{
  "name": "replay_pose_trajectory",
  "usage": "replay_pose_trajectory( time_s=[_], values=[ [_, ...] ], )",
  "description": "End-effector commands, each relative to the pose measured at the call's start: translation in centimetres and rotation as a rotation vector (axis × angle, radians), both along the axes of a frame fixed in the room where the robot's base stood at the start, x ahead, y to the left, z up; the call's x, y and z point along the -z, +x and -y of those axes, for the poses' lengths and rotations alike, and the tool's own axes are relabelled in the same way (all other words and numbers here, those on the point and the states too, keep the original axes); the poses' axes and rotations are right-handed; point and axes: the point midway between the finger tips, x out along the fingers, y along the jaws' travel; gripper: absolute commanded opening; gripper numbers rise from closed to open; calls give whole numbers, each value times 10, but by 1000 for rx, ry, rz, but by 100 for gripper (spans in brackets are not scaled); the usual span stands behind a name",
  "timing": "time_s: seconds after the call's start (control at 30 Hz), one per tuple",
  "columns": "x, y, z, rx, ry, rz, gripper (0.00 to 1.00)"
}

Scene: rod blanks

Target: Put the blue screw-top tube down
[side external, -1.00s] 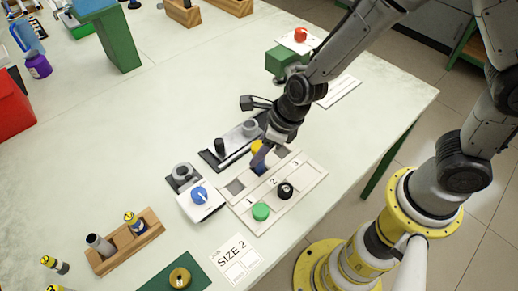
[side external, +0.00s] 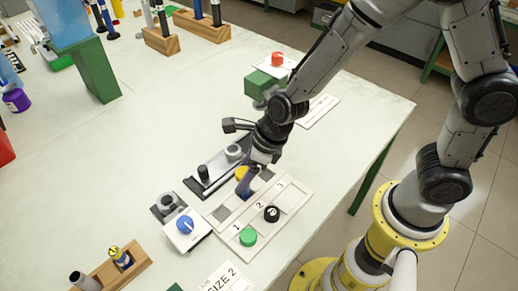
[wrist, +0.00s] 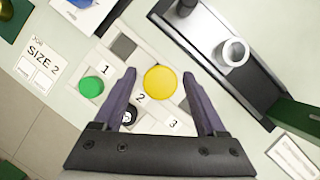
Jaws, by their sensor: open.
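My gripper (wrist: 160,78) is open, its two purple fingers standing on either side of a round yellow cap (wrist: 160,82) with a gap at each side. The yellow cap also shows beside the fingers in the side external view (side external: 242,172), partly covered. It is at the back row of a pale panel (side external: 222,233) numbered 1, 2 and 3.
A green cap (side external: 248,236) and a black cap (side external: 272,214) sit on the panel's front row. A white block with a blue knob (side external: 185,225) stands left of it. A dark fixture (wrist: 215,60) lies close behind. A wooden rack (side external: 137,262) stands front left.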

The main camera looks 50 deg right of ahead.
Motion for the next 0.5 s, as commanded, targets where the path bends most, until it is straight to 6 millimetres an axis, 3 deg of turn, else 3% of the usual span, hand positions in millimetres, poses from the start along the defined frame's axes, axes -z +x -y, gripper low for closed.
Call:
replay_pose_trajectory(
  time_s=[0.37, 0.5],
  values=[
    [-34, -11, 8, -1, 1, 3, 74],
    [-60, -20, 15, 0, 0, 6, 74]
  ],
)
